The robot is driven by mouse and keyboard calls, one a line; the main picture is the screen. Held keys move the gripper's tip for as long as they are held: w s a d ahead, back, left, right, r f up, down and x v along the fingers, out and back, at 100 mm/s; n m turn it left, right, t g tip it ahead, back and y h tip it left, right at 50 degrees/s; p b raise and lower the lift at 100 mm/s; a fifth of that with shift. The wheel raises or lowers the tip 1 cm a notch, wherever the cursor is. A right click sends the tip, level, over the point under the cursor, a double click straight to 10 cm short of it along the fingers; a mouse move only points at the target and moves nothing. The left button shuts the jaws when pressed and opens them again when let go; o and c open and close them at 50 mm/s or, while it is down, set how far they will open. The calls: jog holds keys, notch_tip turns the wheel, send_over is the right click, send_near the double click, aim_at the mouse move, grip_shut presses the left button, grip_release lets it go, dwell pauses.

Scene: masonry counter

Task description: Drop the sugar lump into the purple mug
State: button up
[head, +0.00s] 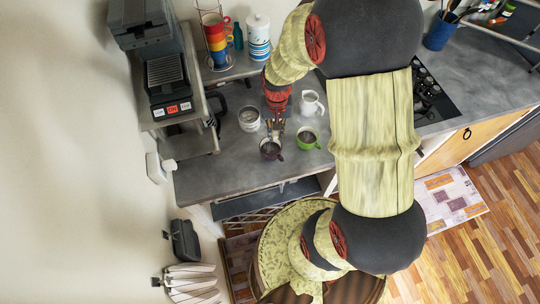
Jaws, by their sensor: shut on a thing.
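The purple mug (271,156) stands on the grey counter, dark inside, with its handle to the lower right. My gripper (276,132) points down just at the mug's far side in the picture, with its fingertips close to or over the rim. The height between them cannot be told. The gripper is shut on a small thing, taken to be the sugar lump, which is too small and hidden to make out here.
A green mug (308,139) stands right of the purple one. A white cup (249,120) and a white jug (311,104) stand behind. Stacked coloured mugs (216,38) and a canister (258,36) are farther back. The counter (215,178) is bare at front left.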

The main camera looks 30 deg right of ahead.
jog(key=shift+f+b, duration=2.1)
jog(key=shift+f, duration=0.85)
jog(key=o, duration=0.7)
jog(key=shift+o, duration=0.2)
jog(key=shift+r, duration=0.15)
notch_tip(320, 180, up, 12)
jog(key=shift+f, duration=0.15)
